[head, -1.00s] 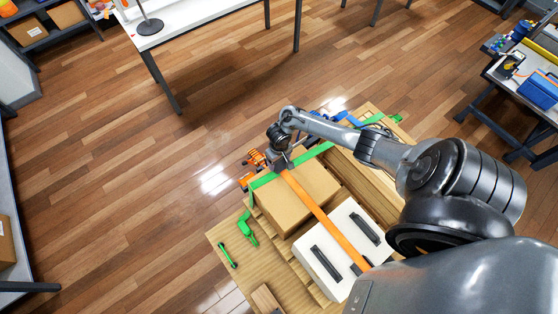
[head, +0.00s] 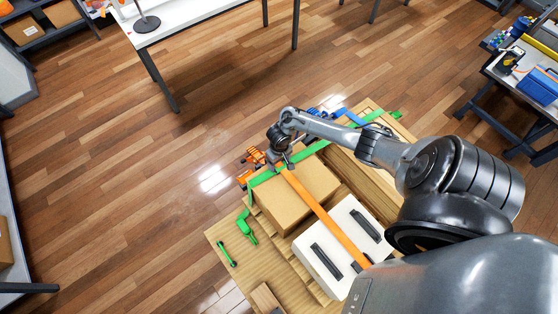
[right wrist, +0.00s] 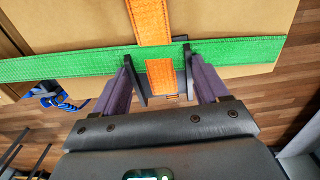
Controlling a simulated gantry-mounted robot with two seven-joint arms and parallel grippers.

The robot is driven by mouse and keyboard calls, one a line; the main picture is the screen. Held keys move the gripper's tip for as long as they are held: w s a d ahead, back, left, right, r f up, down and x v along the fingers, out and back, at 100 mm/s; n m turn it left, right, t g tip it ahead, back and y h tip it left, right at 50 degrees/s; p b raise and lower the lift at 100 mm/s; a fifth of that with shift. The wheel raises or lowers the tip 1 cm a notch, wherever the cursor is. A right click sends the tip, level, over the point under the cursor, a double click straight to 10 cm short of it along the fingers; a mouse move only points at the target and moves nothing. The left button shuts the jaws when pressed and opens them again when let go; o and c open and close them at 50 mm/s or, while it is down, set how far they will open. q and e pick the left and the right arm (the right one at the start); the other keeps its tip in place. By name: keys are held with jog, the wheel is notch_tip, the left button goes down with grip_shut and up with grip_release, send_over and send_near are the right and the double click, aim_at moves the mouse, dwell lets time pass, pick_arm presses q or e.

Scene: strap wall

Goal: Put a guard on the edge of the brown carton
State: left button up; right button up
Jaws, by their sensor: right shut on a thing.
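The brown carton (head: 290,203) sits on the wooden pallet, with an orange strap (head: 325,222) over its top and a green strap (head: 316,150) across its far end. In the right wrist view, the orange strap (right wrist: 159,75) crosses the green strap (right wrist: 70,65) near the carton's edge. My right gripper (head: 282,166) is at the carton's far edge. In the right wrist view, my right gripper (right wrist: 158,72) is shut on a black guard (right wrist: 138,82), which straddles the orange strap. Whether the guard is seated on the edge is unclear. My left gripper is not in view.
A white box (head: 341,232) with two black bars on top stands in front of the carton. Green tools (head: 247,228) lie on the pallet (head: 222,236) at left. An orange ratchet (head: 252,157) is beside the gripper. The wood floor on the left is clear.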

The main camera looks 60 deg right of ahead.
jog(key=o, duration=1.1)
